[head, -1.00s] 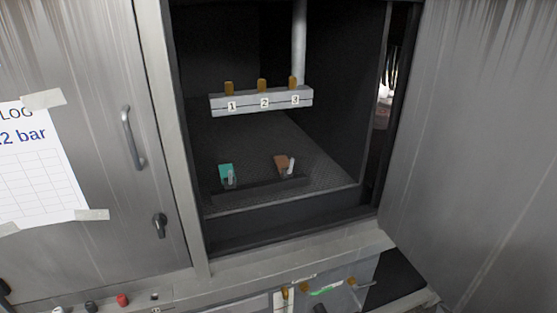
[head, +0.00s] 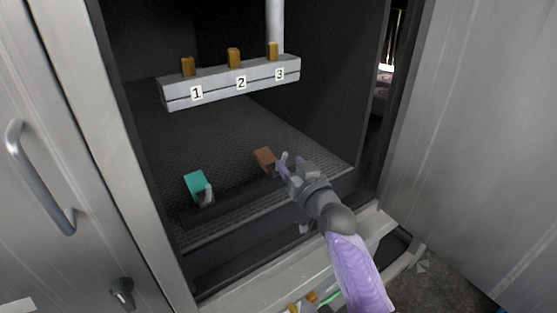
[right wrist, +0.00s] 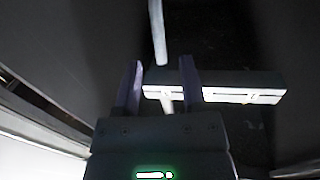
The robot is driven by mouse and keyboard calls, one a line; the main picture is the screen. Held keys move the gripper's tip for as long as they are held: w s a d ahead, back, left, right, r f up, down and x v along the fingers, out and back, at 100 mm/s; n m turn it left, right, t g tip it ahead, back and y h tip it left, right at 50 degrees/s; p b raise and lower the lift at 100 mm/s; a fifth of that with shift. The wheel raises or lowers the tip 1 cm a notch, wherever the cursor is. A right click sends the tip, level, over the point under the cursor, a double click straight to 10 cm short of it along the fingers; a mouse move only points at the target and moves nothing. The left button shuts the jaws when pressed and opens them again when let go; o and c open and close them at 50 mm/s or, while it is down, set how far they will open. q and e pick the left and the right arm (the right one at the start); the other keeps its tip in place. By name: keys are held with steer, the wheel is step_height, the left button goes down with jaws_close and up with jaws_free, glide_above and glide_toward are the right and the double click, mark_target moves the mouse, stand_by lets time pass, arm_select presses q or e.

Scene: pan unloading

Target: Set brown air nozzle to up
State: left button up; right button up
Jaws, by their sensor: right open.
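The brown air nozzle (head: 265,159) is a small brown block on the cabinet floor, with a short pale piece at its right side. That pale piece is partly hidden by my gripper, so which way the nozzle is set is hard to tell. My right gripper (head: 290,162) is open, with its fingertips close to the right side of the brown block. Whether they touch the pale piece I cannot tell. In the right wrist view the open fingers (right wrist: 160,85) show, with no clear sight of the brown nozzle. My left gripper is not in view.
A teal block (head: 196,183) with a similar pale piece is to the left. A grey bar (head: 220,88) labelled 1, 2, 3 with brown tabs hangs above, under a pale pipe (head: 275,25). The cabinet's right wall and the open door (head: 475,120) bound the right side.

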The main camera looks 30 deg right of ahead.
mark_target(284, 157)
steer(key=shift+w+f+b, duration=0.1)
steer(key=shift+w+b, duration=0.4)
steer(key=shift+w, duration=1.5)
jaws_close()
